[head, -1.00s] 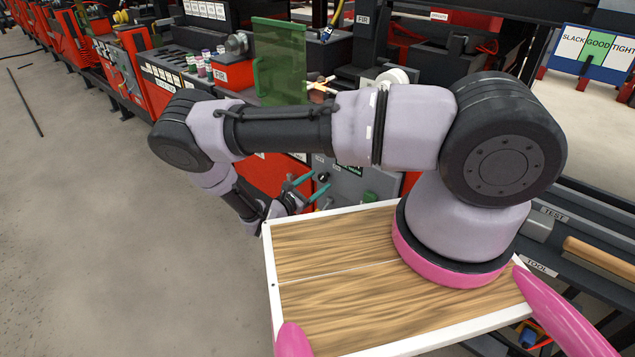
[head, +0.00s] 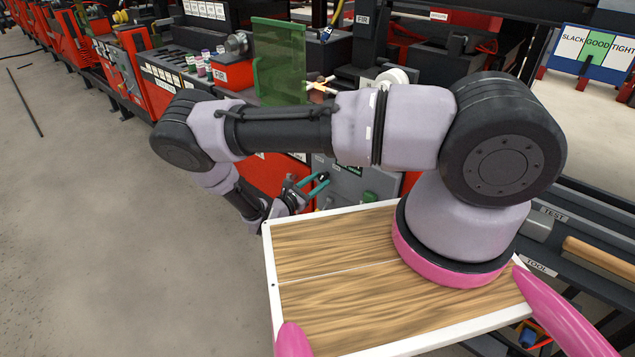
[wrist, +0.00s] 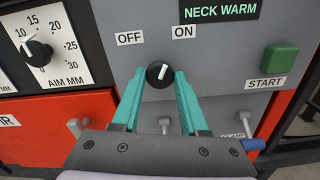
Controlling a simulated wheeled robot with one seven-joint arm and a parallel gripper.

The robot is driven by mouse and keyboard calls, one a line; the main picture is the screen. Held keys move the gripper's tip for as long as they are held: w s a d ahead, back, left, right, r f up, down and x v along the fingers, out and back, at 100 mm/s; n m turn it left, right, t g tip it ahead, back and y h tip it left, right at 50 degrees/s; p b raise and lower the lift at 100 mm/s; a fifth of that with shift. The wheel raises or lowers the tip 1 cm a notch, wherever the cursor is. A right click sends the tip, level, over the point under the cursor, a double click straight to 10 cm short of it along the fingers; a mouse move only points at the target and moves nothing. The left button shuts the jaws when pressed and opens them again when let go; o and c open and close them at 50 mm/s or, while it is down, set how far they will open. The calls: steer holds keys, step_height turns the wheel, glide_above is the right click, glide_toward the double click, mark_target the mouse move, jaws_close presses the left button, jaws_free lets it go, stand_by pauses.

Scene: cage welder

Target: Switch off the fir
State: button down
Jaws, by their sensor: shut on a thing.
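A small black rotary knob (wrist: 158,75) with a white pointer line sits on a grey panel, below an OFF label (wrist: 129,38) at its left and an ON label (wrist: 184,31) at its right. The pointer leans slightly right of upright, toward ON. My gripper (wrist: 160,78) has its teal fingers shut on the knob, one on each side. In the head view my gripper (head: 316,184) reaches the same panel below the arm. A FIR label (head: 362,20) is on a dark post above the machine.
A green START button (wrist: 280,60) is right of the knob, and a NECK WARM sign (wrist: 220,11) is above. An AIM MM dial (wrist: 38,51) is at the left. Small levers (wrist: 165,124) stick out below the knob. A green transparent shield (head: 279,62) stands above the panel.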

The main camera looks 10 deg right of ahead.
steer(key=n, duration=0.5)
steer(key=shift+n, duration=0.3)
steer(key=n, duration=0.5)
steer(key=shift+n, duration=0.4)
steer(key=shift+c, duration=2.1)
jaws_free()
steer(key=shift+a, duration=0.1)
steer(key=v, duration=1)
steer(key=shift+s+a, duration=0.2)
steer(key=shift+a, duration=0.05)
